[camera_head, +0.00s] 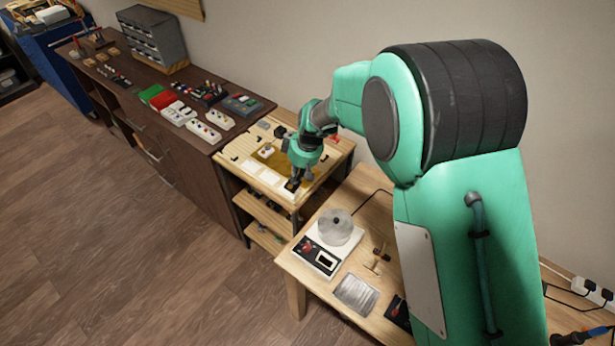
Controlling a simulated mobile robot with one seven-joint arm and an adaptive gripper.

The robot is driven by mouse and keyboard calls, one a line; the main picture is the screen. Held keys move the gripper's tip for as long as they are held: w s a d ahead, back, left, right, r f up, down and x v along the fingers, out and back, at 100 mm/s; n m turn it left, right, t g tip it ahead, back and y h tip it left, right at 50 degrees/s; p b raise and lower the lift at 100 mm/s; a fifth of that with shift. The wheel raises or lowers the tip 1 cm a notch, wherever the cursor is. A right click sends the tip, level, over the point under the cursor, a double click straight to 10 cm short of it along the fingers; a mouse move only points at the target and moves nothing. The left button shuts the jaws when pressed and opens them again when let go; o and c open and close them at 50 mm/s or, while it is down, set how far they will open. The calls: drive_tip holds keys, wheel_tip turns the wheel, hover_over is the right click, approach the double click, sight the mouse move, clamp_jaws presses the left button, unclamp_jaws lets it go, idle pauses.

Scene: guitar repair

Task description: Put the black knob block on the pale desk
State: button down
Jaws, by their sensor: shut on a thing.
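My gripper (294,178) points down over the front right part of a pale wooden desk (231,160) in the middle of the view. It is shut on a small dark block (291,186), which looks like the black knob block. My fingers hide part of the block. I cannot tell whether its underside touches the desk or hangs just above it.
The desk also bears a yellow-brown mat (272,161) and white pieces (262,178). A long dark cabinet (158,125) with parts trays adjoins it at left. A second light wooden table (318,283) stands in front, with a scale-like device (316,257) and a metal plate (357,292).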

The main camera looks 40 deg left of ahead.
idle(0.4)
drive_tip(key=w+d+f+b, duration=0.3)
drive_tip(key=w+d, duration=0.6)
drive_tip(key=d, duration=0.3)
drive_tip(key=w+d+f+b, duration=0.3)
drive_tip(key=w+d, duration=0.5)
drive_tip(key=d, duration=0.4)
drive_tip(key=shift+w+d+m+h, duration=0.3)
drive_tip(key=shift+w+d+m, duration=0.05)
drive_tip(key=shift+d+m, duration=0.05)
drive_tip(key=shift+f, duration=0.15)
drive_tip(key=shift+d+b+x, duration=0.2)
drive_tip(key=shift+x, duration=0.75)
drive_tip(key=shift+d+b+x, duration=0.25)
drive_tip(key=shift+x, duration=0.75)
drive_tip(key=shift+d+b+x, duration=0.2)
drive_tip(key=shift+x, duration=0.75)
drive_tip(key=shift+f, duration=0.25)
drive_tip(key=shift+d+b+x, duration=0.2)
drive_tip(key=shift+x, duration=0.65)
drive_tip(key=shift+d+b+x, duration=0.2)
drive_tip(key=shift+x, duration=0.7)
drive_tip(key=shift+f, duration=0.25)
